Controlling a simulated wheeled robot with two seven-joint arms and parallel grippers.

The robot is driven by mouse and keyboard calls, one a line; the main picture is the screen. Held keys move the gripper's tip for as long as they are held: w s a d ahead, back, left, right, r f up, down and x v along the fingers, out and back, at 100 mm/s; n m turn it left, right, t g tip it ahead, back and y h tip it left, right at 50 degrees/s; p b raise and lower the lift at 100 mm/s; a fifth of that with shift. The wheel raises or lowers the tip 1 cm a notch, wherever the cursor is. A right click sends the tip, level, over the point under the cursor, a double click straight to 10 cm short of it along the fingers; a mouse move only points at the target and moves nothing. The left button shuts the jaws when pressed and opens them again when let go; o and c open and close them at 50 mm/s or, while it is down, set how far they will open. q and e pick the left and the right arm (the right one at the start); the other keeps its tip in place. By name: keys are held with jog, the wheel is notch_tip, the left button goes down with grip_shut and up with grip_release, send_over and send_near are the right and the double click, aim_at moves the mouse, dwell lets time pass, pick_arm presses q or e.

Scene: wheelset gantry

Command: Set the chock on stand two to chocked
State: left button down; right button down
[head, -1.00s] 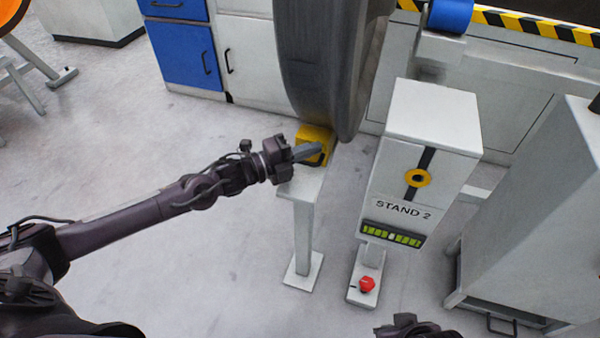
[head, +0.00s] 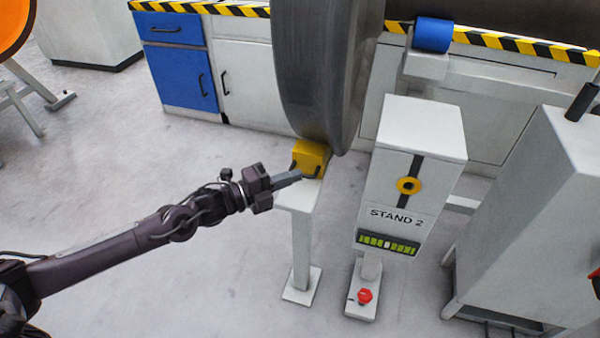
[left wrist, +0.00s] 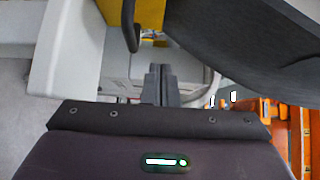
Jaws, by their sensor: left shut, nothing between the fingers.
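The yellow chock (head: 312,155) sits on top of a pale grey post (head: 301,240), at the lower edge of the big dark wheel (head: 318,70). A dark handle shows on its near side. My left gripper (head: 298,176) is shut and empty, its fingertips just in front of the chock, near the handle. In the left wrist view the shut fingers (left wrist: 160,82) point toward the yellow chock (left wrist: 151,12) and its dark handle (left wrist: 130,25); I see a gap between them. Stand two (head: 410,175) stands to the right, labelled "STAND 2". My right gripper is not in view.
Stand two bears a yellow ring, a green indicator strip (head: 387,243) and a red button (head: 365,296) on its foot. A grey cabinet (head: 540,210) stands at the right. Blue and white cupboards (head: 183,60) line the back.

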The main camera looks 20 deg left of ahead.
pick_arm(q)
jog(key=v, duration=0.7)
jog(key=shift+p, duration=0.45)
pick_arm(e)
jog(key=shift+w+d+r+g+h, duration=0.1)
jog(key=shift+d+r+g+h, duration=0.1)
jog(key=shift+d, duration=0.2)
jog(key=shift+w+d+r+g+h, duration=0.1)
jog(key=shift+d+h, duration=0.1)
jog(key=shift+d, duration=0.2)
pick_arm(q)
jog(key=shift+a+f, duration=0.1)
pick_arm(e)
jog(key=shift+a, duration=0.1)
